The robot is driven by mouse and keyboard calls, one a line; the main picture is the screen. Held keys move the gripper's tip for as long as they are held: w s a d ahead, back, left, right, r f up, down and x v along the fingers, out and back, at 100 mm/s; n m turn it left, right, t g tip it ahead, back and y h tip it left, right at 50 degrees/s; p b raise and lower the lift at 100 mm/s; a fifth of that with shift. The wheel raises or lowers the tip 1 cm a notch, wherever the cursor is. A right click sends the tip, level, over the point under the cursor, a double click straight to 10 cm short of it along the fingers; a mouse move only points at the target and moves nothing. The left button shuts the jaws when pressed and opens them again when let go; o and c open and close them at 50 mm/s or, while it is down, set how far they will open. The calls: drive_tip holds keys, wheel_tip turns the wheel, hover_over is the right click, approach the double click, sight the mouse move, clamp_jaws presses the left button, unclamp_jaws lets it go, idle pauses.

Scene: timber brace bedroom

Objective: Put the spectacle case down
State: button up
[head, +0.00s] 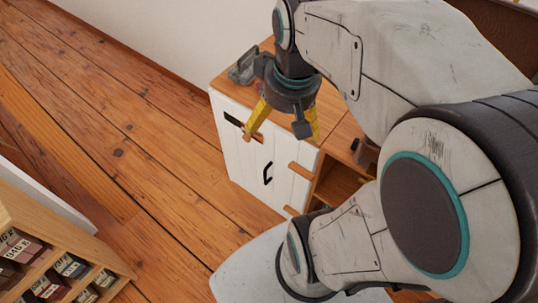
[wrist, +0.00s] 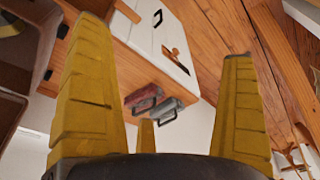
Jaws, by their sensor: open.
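My gripper (head: 281,137) hangs over the front part of the small cabinet's wooden top (head: 335,125), its yellow fingers spread apart with nothing between them. The fingers also stand wide apart in the wrist view (wrist: 165,40). A small grey-green object (head: 243,68) is on the far left end of the top. In the wrist view, a red object (wrist: 143,97) and a grey object (wrist: 168,110) with dark loops lie side by side by the wood's edge. I cannot tell which, if any, is the spectacle case.
The cabinet has a white door (head: 245,160) with a black handle and open wooden shelves (head: 335,185) beside it. A dark object (head: 365,152) lies on its right part. A shelf (head: 40,262) with labelled boxes stands at lower left. The plank floor (head: 120,130) between is clear.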

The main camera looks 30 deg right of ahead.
drive_tip(key=s+a+f+n, duration=0.1)
drive_tip(key=s+a+f, duration=0.1)
drive_tip(key=s+a, duration=0.3)
drive_tip(key=shift+s+a+f+t+y, duration=0.15)
drive_tip(key=shift+a+f+t+y, duration=0.2)
drive_tip(key=shift+a, duration=0.5)
drive_tip(key=shift+r, duration=0.1)
wheel_tip(320, 180, up, 5)
drive_tip(key=p, duration=0.4)
drive_tip(key=shift+d+p, duration=0.1)
drive_tip(key=shift+p, duration=0.3)
